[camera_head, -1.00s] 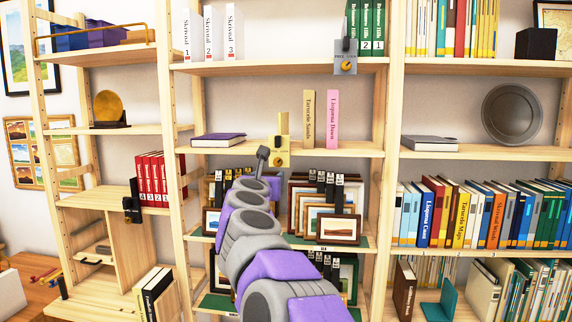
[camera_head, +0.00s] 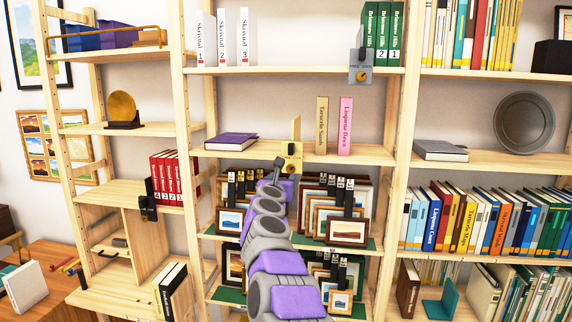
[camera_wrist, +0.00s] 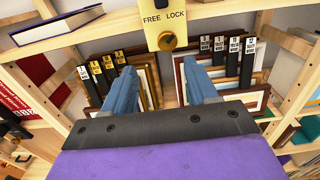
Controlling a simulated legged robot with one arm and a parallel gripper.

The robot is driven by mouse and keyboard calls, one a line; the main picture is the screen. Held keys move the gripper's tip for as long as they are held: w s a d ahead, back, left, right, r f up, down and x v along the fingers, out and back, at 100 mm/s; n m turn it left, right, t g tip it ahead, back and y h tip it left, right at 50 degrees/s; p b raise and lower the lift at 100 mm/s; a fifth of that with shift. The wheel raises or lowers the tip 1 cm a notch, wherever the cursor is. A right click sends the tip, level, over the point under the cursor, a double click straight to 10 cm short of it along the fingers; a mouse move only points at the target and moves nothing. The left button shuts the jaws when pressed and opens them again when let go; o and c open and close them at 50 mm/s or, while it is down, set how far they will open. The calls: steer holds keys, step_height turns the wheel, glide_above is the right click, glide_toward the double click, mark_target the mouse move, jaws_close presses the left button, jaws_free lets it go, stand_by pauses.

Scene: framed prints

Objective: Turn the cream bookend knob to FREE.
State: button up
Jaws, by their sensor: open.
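The cream bookend (camera_head: 296,130) stands on the middle shelf, left of a tan book and a pink book. Its front plate hangs over the shelf edge and carries a dark gold knob (camera_head: 290,168). In the wrist view the cream plate (camera_wrist: 158,20) reads FREE on the left and LOCK on the right, with the round knob (camera_wrist: 167,41) below the words. Which word the knob points to is not clear. My gripper (camera_wrist: 160,72) is open and empty, its two blue-grey fingers below the knob and apart from it. In the head view my gripper (camera_head: 278,162) is just left of the plate.
The shelf below holds framed prints (camera_head: 347,230) and black labelled dividers, close under my fingers. A purple book (camera_head: 231,142) lies left of the bookend. Grey (camera_head: 361,68) and black (camera_head: 148,207) bookends with knobs sit on other shelves. Shelf posts stand either side.

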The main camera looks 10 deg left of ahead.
mark_target(289, 170)
steer(key=w+p, duration=0.1)
steer(key=p, duration=0.1)
steer(key=w+d+p, duration=0.1)
steer(key=p, duration=0.1)
steer(key=w+p, duration=0.2)
steer(key=shift+d+r+p, duration=0.25)
steer(key=shift+d+p, duration=0.05)
steer(key=shift+d, duration=0.05)
steer(key=w+a+p, duration=0.1)
steer(key=p, duration=0.2)
steer(key=shift+w+a+f, duration=0.1)
steer(key=shift+w, duration=0.1)
steer(key=shift+w+d+r+p, duration=0.25)
steer(key=shift+w+p, duration=0.2)
steer(key=shift+p, duration=0.45)
steer(key=p, duration=0.1)
steer(key=w+d+p, duration=0.1)
steer(key=p, duration=0.1)
steer(key=shift+w+f, duration=0.15)
steer(key=shift+f, duration=0.05)
steer(key=shift+w+a+f, duration=0.1)
steer(key=shift+a+f, duration=0.1)
steer(key=shift+a, duration=0.35)
steer(key=shift+d, duration=0.15)
